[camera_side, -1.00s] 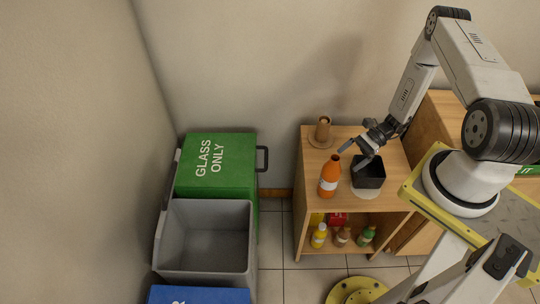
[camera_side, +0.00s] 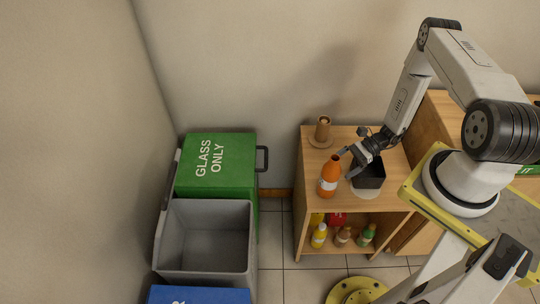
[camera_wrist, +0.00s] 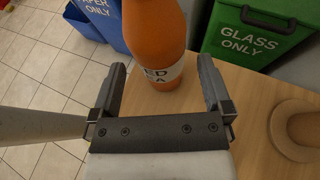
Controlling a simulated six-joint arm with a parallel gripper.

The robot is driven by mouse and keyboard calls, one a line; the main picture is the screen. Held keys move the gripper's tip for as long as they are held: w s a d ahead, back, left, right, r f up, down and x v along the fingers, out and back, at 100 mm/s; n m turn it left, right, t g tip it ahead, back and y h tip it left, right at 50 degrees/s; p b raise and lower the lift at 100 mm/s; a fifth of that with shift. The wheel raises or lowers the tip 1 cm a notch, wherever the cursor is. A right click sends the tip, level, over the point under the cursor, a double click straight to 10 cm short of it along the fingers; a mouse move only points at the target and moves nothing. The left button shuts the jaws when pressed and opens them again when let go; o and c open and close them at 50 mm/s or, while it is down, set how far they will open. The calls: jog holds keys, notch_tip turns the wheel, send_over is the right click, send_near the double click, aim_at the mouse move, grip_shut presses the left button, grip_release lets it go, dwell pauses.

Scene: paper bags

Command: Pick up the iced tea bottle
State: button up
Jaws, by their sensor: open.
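The iced tea bottle (camera_side: 329,177) is orange with a white label and stands upright on the wooden shelf top, near its front left. My gripper (camera_side: 346,163) is open and close to the bottle's right side. In the wrist view my gripper (camera_wrist: 160,78) has one finger on each side of the bottle's lower outline. I cannot tell whether the bottle is between the fingertips or just beyond them.
A black square container (camera_side: 369,177) stands right of the bottle, partly behind my gripper. A brown wooden object (camera_side: 322,130) stands behind on a round base. Several small bottles (camera_side: 342,235) are on the lower shelf. Green (camera_side: 218,160) and grey bins (camera_side: 205,240) stand left.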

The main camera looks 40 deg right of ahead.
aim_at(332, 173)
jog(key=shift+x, duration=2.55)
jog(key=shift+s, duration=0.1)
jog(key=c, duration=1.2)
jog(key=shift+o, duration=0.2)
jog(key=shift+r, duration=0.1)
jog(key=shift+r, duration=0.1)
notch_tip(332, 173, up, 10)
